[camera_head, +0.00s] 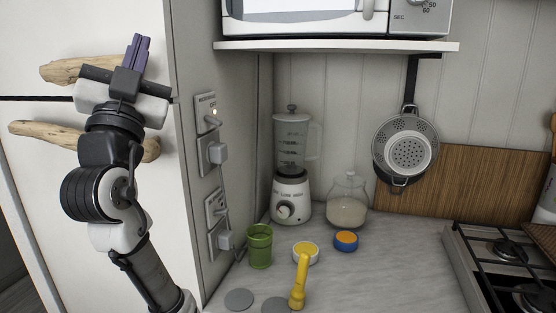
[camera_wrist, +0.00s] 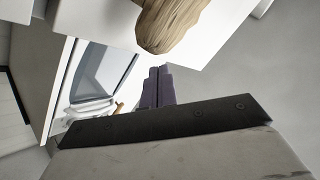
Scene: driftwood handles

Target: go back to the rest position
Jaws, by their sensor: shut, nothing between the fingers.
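My gripper (camera_head: 138,52) is raised in front of the white cabinet at the left of the head view. Its purple fingers point up and are shut with nothing between them. In the wrist view the gripper (camera_wrist: 158,75) shows at the middle, with its fingers together. An upper driftwood handle (camera_head: 70,70) is partly hidden behind the gripper. A lower driftwood handle (camera_head: 45,133) runs behind my wrist. One driftwood handle (camera_wrist: 172,22) also shows at the top of the wrist view, just beyond the fingertips. I cannot tell whether the gripper touches a handle.
A stove (camera_head: 500,255) is at the right. A shelf (camera_head: 340,46) carries a microwave. Wall sockets (camera_head: 213,150) stand right of my arm.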

